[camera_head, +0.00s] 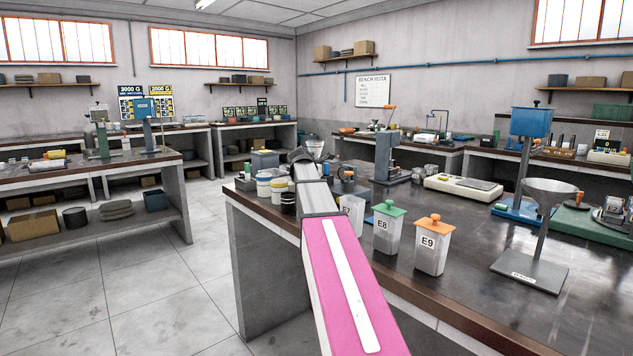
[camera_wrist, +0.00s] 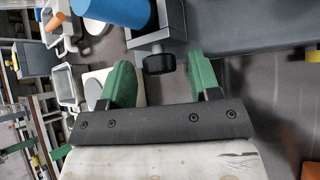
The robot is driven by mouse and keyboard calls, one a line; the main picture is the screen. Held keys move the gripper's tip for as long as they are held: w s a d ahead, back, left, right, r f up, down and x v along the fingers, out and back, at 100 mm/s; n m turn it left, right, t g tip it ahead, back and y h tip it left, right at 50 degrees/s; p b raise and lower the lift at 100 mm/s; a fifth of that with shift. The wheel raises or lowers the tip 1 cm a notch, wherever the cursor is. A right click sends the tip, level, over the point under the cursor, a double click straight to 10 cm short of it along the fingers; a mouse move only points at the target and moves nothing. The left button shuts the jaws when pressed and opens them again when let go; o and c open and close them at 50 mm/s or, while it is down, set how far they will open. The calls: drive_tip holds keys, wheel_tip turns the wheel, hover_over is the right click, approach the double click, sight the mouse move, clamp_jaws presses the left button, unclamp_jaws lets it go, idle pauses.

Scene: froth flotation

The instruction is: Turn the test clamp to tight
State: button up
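In the wrist view a black knob (camera_wrist: 158,64), which looks like the test clamp's screw, sticks out from a grey metal block (camera_wrist: 160,38). My gripper (camera_wrist: 161,72) has two green fingers spread apart, one on each side of the knob. There is a visible gap between each finger and the knob, so the gripper is open and holds nothing. Whether the clamp is tight or loose cannot be told. In the head view my pink arm reaches over the bench, and the clamp cannot be made out behind its end.
In the wrist view a blue cylinder (camera_wrist: 115,10) lies close above the block. On the bench (camera_head: 480,285), container E8 (camera_head: 387,232) and container E9 (camera_head: 431,250) stand right of my arm. Jars (camera_head: 264,187) stand left of it. A funnel stand (camera_head: 528,270) is farther right.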

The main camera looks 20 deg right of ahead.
drive_tip(key=v, duration=1)
drive_tip(key=shift+s+a+r, duration=0.2)
drive_tip(key=shift+s, duration=0.05)
